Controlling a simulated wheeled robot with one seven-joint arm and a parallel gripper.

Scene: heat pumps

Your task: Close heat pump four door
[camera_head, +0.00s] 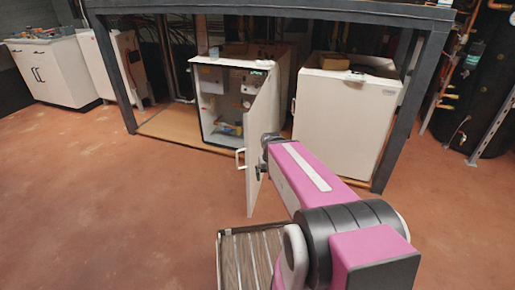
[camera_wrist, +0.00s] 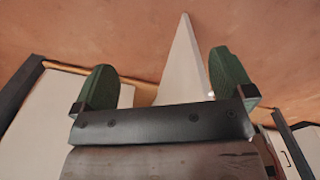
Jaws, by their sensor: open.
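A white heat pump (camera_head: 207,95) stands open under the dark frame, with its inner parts showing. Its white door (camera_head: 254,125) is swung out toward me, well away from the cabinet front. A pale handle (camera_head: 240,158) shows at the door's near left edge. My gripper (camera_head: 262,172) is at the right side of the door, partly hidden by my arm. In the wrist view my gripper (camera_wrist: 162,80) has its two green fingers wide apart. The door (camera_wrist: 182,65) shows as a white wedge between and beyond them; I cannot tell whether they touch it.
A shut white heat pump (camera_head: 340,115) stands close on the right, behind my arm. Another white unit (camera_head: 115,65) and a white cabinet (camera_head: 50,72) are at the left. Dark posts (camera_head: 400,110) hold up the frame. The reddish floor (camera_head: 110,200) is clear at the left.

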